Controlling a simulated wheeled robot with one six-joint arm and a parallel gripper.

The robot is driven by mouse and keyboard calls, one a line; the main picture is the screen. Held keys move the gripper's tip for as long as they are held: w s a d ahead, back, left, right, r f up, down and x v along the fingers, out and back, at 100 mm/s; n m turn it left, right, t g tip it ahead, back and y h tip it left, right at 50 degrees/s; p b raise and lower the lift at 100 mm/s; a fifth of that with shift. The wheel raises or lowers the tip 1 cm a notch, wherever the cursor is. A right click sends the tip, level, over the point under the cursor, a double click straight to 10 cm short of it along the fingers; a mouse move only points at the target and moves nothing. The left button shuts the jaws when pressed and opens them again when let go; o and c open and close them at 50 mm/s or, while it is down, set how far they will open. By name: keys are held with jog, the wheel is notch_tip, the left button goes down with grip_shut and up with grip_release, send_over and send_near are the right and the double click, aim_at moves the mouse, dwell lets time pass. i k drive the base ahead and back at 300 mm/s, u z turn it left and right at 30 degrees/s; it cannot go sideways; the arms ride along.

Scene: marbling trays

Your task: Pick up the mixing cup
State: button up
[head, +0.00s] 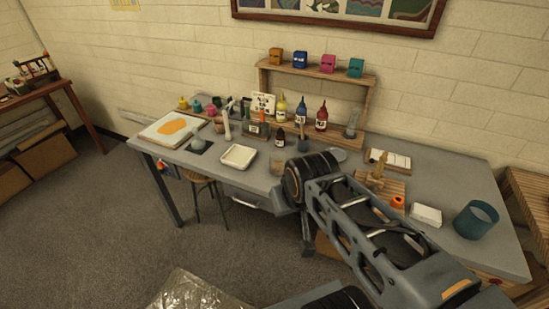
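Several cup-like vessels stand on the grey worktable (235,182), and I cannot tell for sure which is the mixing cup. A small, pale brownish cup (277,166) stands near the front edge, just left of my arm. A dark cup with a stick in it (303,143) stands behind it. A larger teal tub (476,220) stands at the right end of the table. My arm reaches in from the lower right, with a thick black joint over the table's front edge. I cannot make out my gripper's fingers; they are hidden or out of frame.
A white tray (239,156) lies left of the small cup. Paint bottles (321,118) stand behind, below a wooden shelf (315,68) with coloured boxes. A white block (427,215) lies beside the teal tub. A stool (201,179) stands under the table; open floor lies in front.

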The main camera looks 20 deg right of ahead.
aim_at(277, 159)
jog(key=u, duration=1)
jog(key=i, duration=1.6)
jog(key=z, duration=2.7)
